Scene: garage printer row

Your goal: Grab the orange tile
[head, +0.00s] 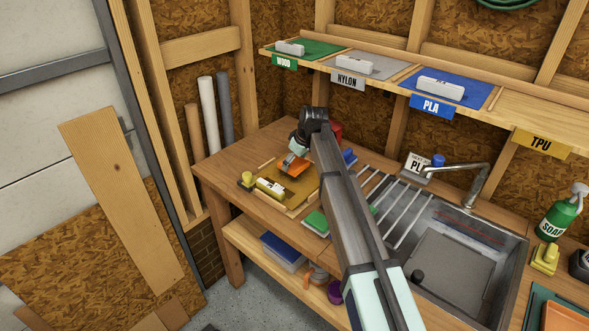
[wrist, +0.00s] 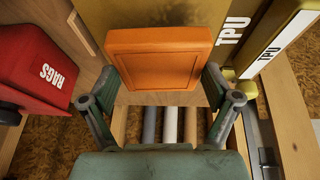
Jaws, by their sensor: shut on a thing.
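The orange tile (wrist: 158,57) is a square slab with a raised rim, held between the two fingers of my gripper (wrist: 160,86) in the wrist view. One finger is on each side edge of it. In the head view the orange tile (head: 297,167) shows at the end of my arm, over a mustard-yellow mat (head: 302,188) on the wooden bench. My gripper (head: 292,158) is small there, partly hidden by its own wrist. I cannot tell the exact gap between tile and mat.
A yellow block labelled TPU (head: 270,190) lies at the mat's left. A red RAGS container (wrist: 40,65) stands close on the left in the wrist view. A sink with a tap (head: 470,185) is on the right, and a labelled shelf (head: 390,78) runs above.

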